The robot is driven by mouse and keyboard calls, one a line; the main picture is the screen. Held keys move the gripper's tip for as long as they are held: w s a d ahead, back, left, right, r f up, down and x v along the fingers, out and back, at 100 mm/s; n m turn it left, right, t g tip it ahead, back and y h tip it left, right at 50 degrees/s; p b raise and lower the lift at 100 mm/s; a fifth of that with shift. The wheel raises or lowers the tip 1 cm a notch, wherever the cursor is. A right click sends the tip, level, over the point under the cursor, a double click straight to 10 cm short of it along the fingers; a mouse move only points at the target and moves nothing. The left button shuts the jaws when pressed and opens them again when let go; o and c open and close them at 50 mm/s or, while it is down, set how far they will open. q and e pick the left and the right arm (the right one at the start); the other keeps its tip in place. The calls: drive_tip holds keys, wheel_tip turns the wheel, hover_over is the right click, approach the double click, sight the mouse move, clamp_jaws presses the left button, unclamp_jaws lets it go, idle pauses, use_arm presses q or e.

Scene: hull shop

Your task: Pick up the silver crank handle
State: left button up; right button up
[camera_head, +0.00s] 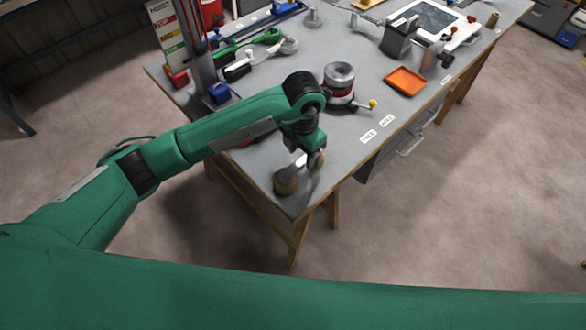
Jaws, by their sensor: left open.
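My left gripper (313,158) is open and points down over the near corner of the workbench. Right below and beside its fingers is a small silver piece (300,161), which looks like the silver crank handle, with a brown cylinder (286,183) at its lower left. The gripper and wrist hide part of it. I cannot tell whether the fingers touch it or stand around it. My right gripper is not in view.
A silver-and-red winch drum (339,82) with a yellow-knobbed lever stands behind the gripper. An orange tray (406,81) lies to its right. A blue block (219,93) and green tools (258,38) are farther left. The grey workbench (345,142) is clear right of the gripper.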

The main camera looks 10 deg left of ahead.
sight(299, 162)
use_arm(q)
drive_tip(key=f, duration=0.1)
drive_tip(key=f+p, duration=0.1)
drive_tip(key=f, duration=0.1)
drive_tip(key=shift+s+a+f, duration=0.2)
drive_tip(key=shift+a+f, duration=0.05)
drive_tip(key=shift+f, duration=0.55)
clamp_jaws()
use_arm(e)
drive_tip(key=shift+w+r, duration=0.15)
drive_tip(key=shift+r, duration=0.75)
use_arm(q)
drive_tip(key=shift+w+r, duration=0.1)
